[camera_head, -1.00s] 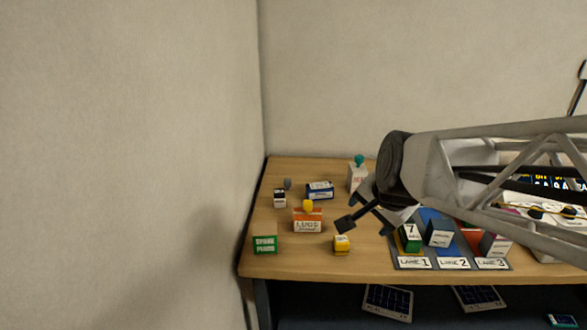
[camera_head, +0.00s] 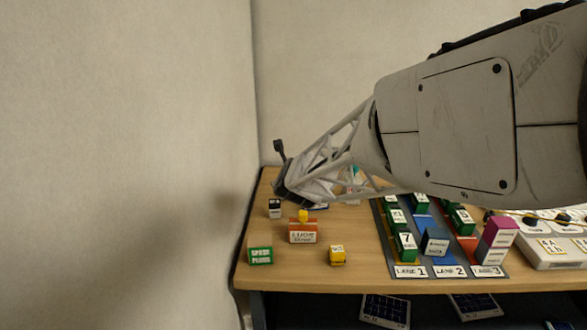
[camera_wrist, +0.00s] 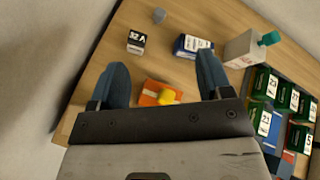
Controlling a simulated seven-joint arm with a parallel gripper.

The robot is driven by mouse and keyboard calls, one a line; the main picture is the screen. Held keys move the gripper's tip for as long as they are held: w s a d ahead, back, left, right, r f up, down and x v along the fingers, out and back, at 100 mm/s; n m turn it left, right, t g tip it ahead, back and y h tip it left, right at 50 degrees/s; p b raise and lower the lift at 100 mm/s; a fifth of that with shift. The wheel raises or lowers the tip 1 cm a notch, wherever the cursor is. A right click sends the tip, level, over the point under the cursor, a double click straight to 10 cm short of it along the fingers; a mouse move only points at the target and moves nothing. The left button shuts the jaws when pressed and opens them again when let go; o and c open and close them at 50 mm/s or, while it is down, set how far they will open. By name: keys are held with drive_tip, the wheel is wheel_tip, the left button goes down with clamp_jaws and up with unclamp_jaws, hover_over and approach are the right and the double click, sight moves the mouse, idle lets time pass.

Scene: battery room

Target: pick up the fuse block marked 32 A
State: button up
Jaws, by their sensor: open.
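The fuse block marked 32 A (camera_wrist: 136,42) is a small white block with a black top part and stands on the table in the wrist view. In the head view it is the small black and white block (camera_head: 275,209) near the table's left edge. My gripper (camera_wrist: 160,62) is open and empty. In the wrist view the block lies beyond the left fingertip, not between the fingers. In the head view my gripper (camera_head: 281,168) shows above the back left of the table, above the block in the picture.
An orange lugs box (camera_head: 303,235) with a yellow top, a green spare box (camera_head: 260,256) and a yellow block (camera_head: 337,255) stand nearby. A blue and white box (camera_wrist: 190,46), a pale bottle (camera_wrist: 245,48) and a grey piece (camera_wrist: 158,16) are close. Marked lanes (camera_head: 410,271) hold blocks at right.

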drive_tip(key=w+a+f+m+t+h, duration=0.1)
drive_tip(key=w+a+f+m, duration=0.3)
drive_tip(key=f+m, duration=0.1)
drive_tip(key=shift+a+m+t, duration=0.3)
drive_tip(key=shift+m, duration=0.4)
drive_tip(key=shift+f, duration=0.1)
approach(275, 202)
drive_tip(key=x, duration=0.3)
drive_tip(key=shift+s+a+f, duration=0.1)
drive_tip(key=shift+f, duration=0.1)
drive_tip(key=shift+x, duration=1.1)
drive_tip(key=shift+r, duration=0.1)
drive_tip(key=shift+x, duration=2.5)
drive_tip(key=c, duration=1)
